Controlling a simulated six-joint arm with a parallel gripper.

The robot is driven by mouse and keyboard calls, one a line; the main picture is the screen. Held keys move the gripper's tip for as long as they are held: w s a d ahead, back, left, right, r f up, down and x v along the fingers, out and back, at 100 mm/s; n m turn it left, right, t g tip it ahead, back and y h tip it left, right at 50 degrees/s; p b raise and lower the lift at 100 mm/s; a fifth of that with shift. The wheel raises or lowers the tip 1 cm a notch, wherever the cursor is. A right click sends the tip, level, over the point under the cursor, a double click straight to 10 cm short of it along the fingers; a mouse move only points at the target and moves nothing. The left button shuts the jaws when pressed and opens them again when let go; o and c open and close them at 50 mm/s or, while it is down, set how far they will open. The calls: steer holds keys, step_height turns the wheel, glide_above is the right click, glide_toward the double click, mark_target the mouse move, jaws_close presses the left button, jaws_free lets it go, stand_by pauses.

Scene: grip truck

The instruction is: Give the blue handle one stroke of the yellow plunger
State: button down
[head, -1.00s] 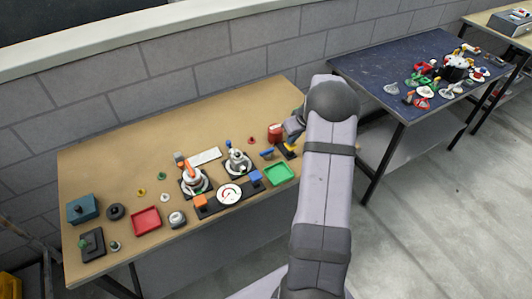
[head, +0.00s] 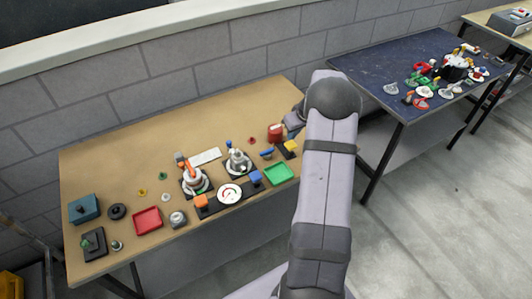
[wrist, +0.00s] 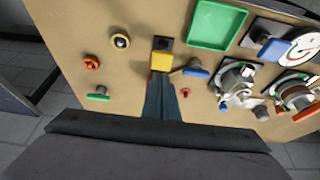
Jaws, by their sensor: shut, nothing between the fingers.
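The yellow plunger (wrist: 162,60) is a yellow block on a small black base; in the head view the yellow plunger (head: 290,145) shows just left of my arm. The blue handle (wrist: 196,71) is a short blue bar beside it in the wrist view, and the blue handle (head: 267,153) is left of the plunger in the head view. My gripper (wrist: 158,80) is shut and empty, its tips by the near edge of the yellow block. I cannot tell whether they touch it. My arm hides part of this area in the head view.
A green tray (head: 279,174) lies in front of the plunger. Two round fixtures, one with an orange lever (head: 189,170), stand left. Bare table (head: 110,160) is open at the back left.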

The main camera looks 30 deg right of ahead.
mark_target(292, 145)
steer(key=shift+r+p, duration=0.8)
steer(key=shift+r, duration=1)
